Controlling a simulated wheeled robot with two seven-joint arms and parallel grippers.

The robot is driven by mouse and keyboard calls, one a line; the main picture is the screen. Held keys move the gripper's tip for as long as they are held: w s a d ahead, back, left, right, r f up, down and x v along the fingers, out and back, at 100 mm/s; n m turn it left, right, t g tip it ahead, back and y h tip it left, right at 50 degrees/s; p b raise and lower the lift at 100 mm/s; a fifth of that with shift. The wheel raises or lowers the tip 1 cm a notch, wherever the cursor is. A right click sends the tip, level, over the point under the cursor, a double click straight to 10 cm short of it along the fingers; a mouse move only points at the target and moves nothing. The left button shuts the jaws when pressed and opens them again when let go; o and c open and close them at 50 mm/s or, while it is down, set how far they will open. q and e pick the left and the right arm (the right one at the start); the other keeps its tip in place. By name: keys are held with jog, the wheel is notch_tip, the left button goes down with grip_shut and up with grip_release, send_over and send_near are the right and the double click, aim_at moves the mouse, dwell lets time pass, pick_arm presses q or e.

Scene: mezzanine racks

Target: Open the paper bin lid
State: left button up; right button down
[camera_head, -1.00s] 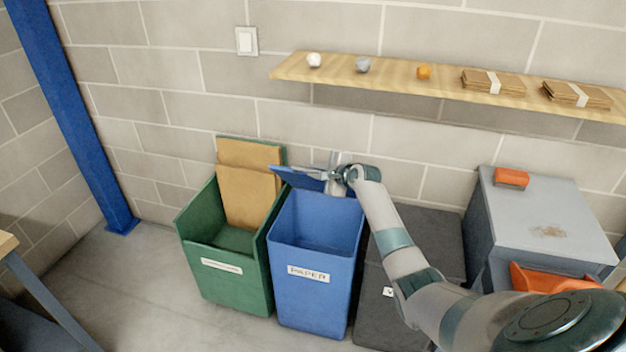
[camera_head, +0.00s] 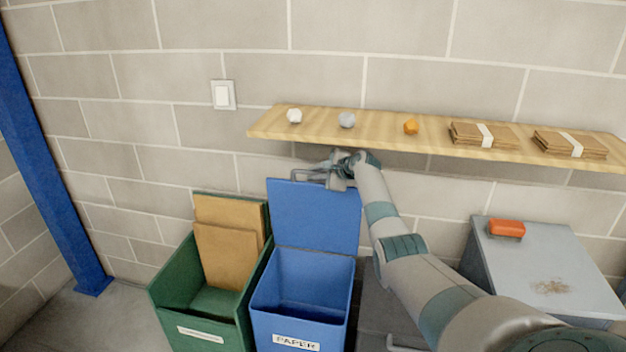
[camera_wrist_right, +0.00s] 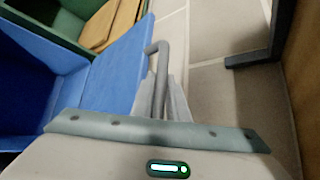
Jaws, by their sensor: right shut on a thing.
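The blue paper bin (camera_head: 300,295) stands on the floor with a white PAPER label (camera_head: 296,342) on its front. Its blue lid (camera_head: 314,215) stands raised, roughly upright, at the back of the bin, and the bin's inside shows. My right gripper (camera_head: 330,172) is at the top edge of the lid, shut on the grey lid handle (camera_head: 308,175). In the right wrist view the handle (camera_wrist_right: 158,60) runs between the fingers, beside the blue lid (camera_wrist_right: 120,65). My left gripper is not in view.
A green bin (camera_head: 200,300) with cardboard stands left of the paper bin. A dark bin (camera_head: 375,310) stands to its right, partly behind my arm. A wooden shelf (camera_head: 375,128) with small items runs just above my right gripper. A grey cabinet (camera_head: 545,262) stands at the right.

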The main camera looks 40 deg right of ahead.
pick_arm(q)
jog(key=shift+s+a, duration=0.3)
pick_arm(e)
jog(key=shift+f, duration=0.1)
jog(key=c, duration=1.7)
grip_release()
jog(key=shift+c, duration=0.2)
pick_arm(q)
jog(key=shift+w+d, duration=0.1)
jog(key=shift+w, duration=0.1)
pick_arm(e)
jog(key=shift+s, duration=0.2)
